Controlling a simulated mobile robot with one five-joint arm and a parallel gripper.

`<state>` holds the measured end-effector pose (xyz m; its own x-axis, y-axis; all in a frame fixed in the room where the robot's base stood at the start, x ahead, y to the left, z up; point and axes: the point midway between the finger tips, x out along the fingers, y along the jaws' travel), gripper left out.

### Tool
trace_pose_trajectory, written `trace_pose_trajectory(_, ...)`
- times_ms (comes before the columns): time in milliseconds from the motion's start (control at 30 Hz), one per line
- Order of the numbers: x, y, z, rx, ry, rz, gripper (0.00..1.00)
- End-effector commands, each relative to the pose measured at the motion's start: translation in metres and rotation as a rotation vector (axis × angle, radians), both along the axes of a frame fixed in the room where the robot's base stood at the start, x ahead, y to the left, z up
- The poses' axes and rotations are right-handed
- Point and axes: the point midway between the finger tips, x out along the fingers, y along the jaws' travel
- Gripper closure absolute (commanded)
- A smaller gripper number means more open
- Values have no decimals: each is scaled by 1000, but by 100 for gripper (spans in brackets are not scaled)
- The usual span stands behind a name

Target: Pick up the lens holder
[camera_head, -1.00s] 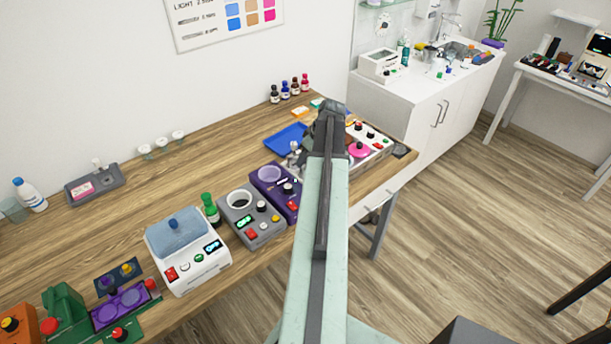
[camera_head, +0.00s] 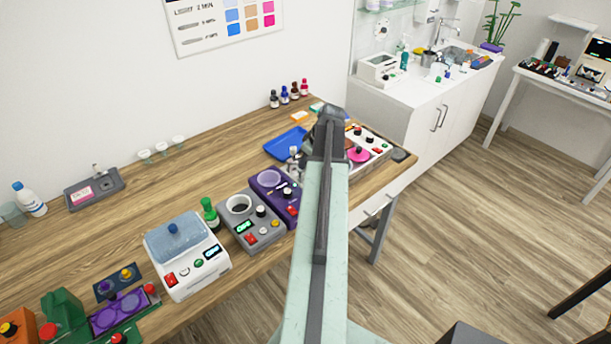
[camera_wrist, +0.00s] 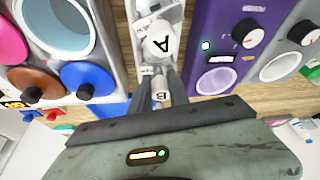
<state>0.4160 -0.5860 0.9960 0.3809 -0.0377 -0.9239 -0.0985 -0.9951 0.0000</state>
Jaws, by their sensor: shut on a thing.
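In the wrist view, my gripper (camera_wrist: 160,84) is shut on a small pale piece, which I take to be the lens holder (camera_wrist: 159,97). The piece bears a letter B and sits between the grey fingers. A white rounded part with a letter A (camera_wrist: 161,42) shows just beyond the fingertips, at a narrow pale tray (camera_wrist: 136,12). I cannot tell whether the A part and the B piece are joined. The lower part of the held piece is hidden by my gripper body. In the head view, my arm hides the gripper and the held piece.
A purple device (camera_head: 267,196) stands close beside the gripper, with a grey device (camera_head: 237,222) and white device (camera_head: 185,268) farther left. A blue tray (camera_head: 287,142) lies behind. A pale control box (camera_head: 376,143) is right of my arm. Clear wood (camera_head: 190,180) lies at the back.

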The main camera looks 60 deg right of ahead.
Motion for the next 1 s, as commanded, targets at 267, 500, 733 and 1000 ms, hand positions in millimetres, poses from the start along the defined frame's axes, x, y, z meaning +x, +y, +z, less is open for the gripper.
trace_pose_trajectory(267, 0, 0, 0, 0, 0, 1, 100)
trace_pose_trajectory(500, 1, 0, 0, 0, 0, 1, 100)
trace_pose_trajectory(733, 1, 1, 0, 0, 0, 1, 100)
trace_pose_trajectory(1000, 1, 1, 8, 0, 0, 2, 100)
